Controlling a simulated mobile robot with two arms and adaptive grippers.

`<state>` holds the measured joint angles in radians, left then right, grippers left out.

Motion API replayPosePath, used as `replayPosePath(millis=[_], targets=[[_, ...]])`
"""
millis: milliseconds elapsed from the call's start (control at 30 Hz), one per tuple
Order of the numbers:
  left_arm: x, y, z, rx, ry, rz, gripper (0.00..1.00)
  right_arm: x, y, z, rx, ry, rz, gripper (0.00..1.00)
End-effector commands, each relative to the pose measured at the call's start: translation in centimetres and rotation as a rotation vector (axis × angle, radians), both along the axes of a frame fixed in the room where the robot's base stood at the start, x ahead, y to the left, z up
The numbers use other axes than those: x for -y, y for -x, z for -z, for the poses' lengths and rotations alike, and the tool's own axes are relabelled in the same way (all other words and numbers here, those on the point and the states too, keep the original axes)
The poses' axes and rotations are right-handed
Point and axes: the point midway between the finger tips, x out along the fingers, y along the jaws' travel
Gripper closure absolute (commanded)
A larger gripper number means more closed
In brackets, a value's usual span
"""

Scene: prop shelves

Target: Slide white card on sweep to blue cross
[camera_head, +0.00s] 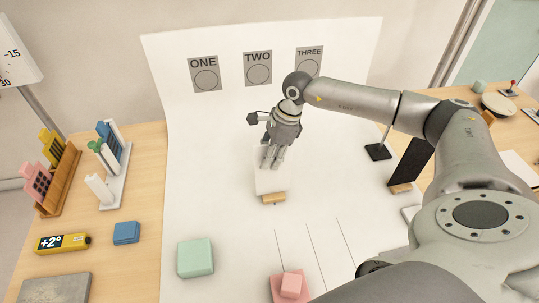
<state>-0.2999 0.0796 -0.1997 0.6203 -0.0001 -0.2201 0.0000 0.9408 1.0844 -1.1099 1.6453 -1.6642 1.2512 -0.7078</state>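A plain white card (271,184) stands near the middle of the white sheet, with a small wooden block (273,199) at its foot. My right gripper (271,166) points down at the card, and its fingertips overlap the card's upper part. The fingers look close together; whether they touch or grip the card cannot be told. The gripper hides part of the card. I see no clear blue cross; a small blue block (126,233) lies on the table at the left. My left gripper is not in view.
Signs ONE, TWO and THREE (309,59) hang on the backdrop (220,130). A green block (195,258) and a pink block (291,286) are in front. A dark panel (411,163) stands at the right. Racks (60,175) stand at the left. The sheet left of the card is clear.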

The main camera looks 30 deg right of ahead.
Motion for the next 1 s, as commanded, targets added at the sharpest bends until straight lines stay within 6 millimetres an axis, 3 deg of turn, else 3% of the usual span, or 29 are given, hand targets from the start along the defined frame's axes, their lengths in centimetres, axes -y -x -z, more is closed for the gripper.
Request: replayPosePath(millis=[333, 800, 1000], targets=[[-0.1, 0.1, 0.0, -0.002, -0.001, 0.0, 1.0, 0.3, 0.1, -1.0, 0.001, 0.0, 0.001, 0.68], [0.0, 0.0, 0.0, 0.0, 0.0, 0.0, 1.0, 2.8, 1.1, -9.7, 0.002, 0.0, 0.001, 0.68], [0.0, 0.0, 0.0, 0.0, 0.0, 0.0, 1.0, 3.3, 1.3, -11.3, 0.0, 0.001, 0.0, 0.68]])
